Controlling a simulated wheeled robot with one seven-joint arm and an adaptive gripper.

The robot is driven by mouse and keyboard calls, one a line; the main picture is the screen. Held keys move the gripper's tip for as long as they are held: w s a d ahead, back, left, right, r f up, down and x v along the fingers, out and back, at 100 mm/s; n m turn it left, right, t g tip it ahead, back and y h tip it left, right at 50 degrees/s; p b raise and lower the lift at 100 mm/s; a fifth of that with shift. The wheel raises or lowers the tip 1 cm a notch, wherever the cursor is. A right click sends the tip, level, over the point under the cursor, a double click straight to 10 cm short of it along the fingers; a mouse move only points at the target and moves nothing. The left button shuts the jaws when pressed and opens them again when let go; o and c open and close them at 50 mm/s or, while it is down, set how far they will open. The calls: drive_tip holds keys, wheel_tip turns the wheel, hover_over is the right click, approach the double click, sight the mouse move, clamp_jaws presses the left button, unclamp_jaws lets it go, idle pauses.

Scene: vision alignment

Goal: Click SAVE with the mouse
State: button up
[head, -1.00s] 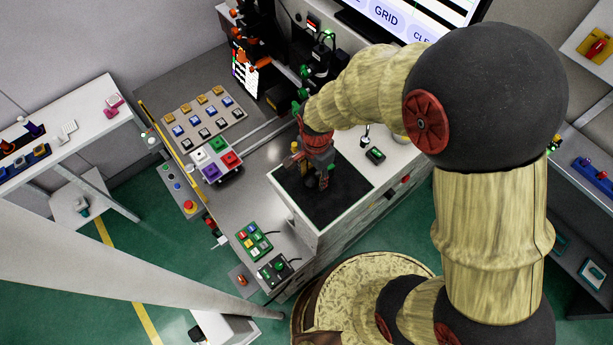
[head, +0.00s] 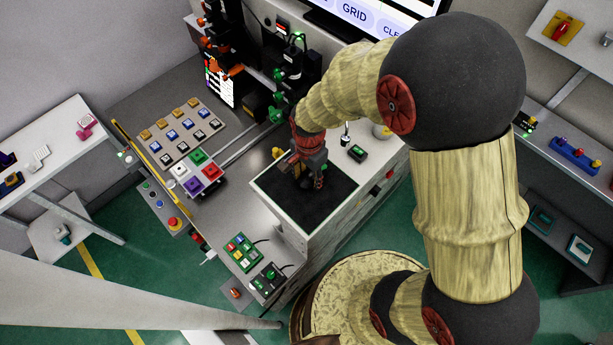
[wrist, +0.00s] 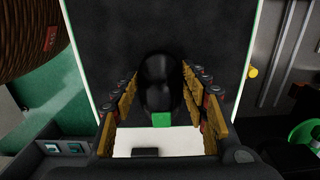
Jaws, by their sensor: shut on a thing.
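My gripper (head: 310,182) is low over the black mouse pad (head: 330,205) on the white-sided stand. In the wrist view its two fingers (wrist: 161,88) stand on either side of the black mouse (wrist: 160,68) and are shut on it. A green patch shows at the mouse's near end. In the head view the gripper hides the mouse. The screen (head: 372,15) at the top is cut off by the frame and partly covered by my arm. It shows a GRID button and part of another label; no SAVE button or pointer is visible.
A small black box with a green button (head: 357,152) stands beside the pad. Left of the pad are a grey board of coloured keys (head: 184,132) and a block of coloured buttons (head: 197,176). Two small button boxes (head: 243,252) stand at the front. Bare pad surrounds the mouse.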

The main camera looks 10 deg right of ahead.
sight(296, 190)
drive_tip(key=shift+f+b, duration=0.4)
drive_tip(key=shift+f, duration=0.2)
idle(0.3)
drive_tip(key=shift+s+a, duration=0.2)
drive_tip(key=shift+a, duration=0.5)
drive_tip(key=shift+s+a, duration=0.25)
drive_tip(key=shift+a, duration=0.4)
drive_tip(key=shift+s+a, duration=0.2)
drive_tip(key=shift+a, duration=0.5)
drive_tip(key=o, duration=1.2)
drive_tip(key=shift+c, duration=0.2)
drive_tip(key=shift+o, duration=0.4)
wheel_tip(296, 190, up, 12)
